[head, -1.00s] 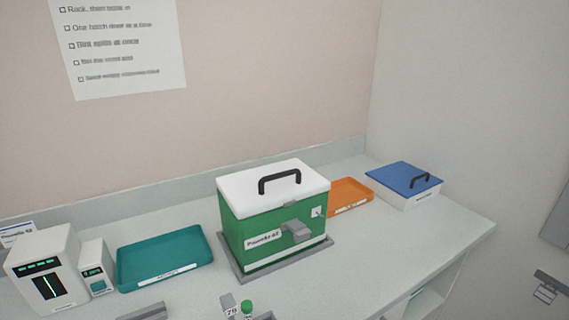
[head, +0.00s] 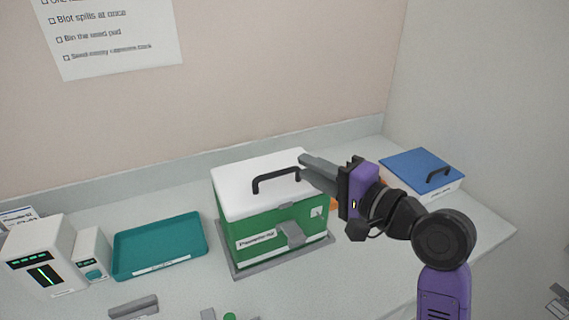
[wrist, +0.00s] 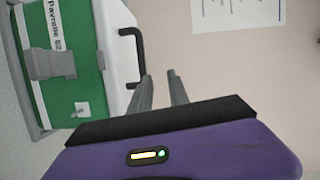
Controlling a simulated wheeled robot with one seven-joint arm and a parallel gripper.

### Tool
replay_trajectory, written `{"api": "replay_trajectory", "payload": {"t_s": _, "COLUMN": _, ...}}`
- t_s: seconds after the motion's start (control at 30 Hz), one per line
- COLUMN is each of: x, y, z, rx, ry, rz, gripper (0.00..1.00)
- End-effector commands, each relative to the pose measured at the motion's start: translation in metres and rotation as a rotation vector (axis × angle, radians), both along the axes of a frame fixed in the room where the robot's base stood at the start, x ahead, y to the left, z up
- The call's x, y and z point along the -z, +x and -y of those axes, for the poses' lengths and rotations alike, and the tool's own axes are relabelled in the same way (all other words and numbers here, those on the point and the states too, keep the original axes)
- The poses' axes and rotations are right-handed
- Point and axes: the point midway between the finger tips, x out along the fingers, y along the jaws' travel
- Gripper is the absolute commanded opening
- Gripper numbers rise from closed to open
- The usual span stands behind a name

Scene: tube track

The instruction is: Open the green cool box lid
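The green cool box (head: 258,240) stands on a grey base on the bench, its white lid (head: 245,175) shut. A black handle (head: 275,178) arches over the lid, and a grey latch (head: 291,234) sits on the front. My gripper (head: 304,162) reaches in from the right, its fingertips by the right end of the handle. In the wrist view, the two fingers (wrist: 160,74) are apart with nothing between them. The black handle (wrist: 138,58) is just left of the left fingertip there; I cannot tell whether they touch.
A teal tray (head: 160,245) and white devices (head: 45,255) stand left of the box. A white box with a blue lid (head: 422,172) is at the right. An orange tray is mostly hidden behind my gripper. A grey item (head: 133,306) lies at the front.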

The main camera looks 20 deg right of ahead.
Motion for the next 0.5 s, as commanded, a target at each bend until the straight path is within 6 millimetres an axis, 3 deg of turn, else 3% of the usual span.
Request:
{"api": "replay_trajectory", "payload": {"t_s": 0.1, "x": 0.019, "y": -0.008, "z": -0.015, "rx": -0.057, "ry": 0.083, "rz": -0.104, "gripper": 0.22}}
{"api": "replay_trajectory", "payload": {"t_s": 0.23, "x": 0.025, "y": -0.008, "z": -0.019, "rx": -0.064, "ry": 0.125, "rz": -0.146, "gripper": 0.22}}
{"api": "replay_trajectory", "payload": {"t_s": 0.5, "x": 0.030, "y": 0.023, "z": -0.033, "rx": -0.064, "ry": 0.129, "rz": -0.146, "gripper": 0.22}}
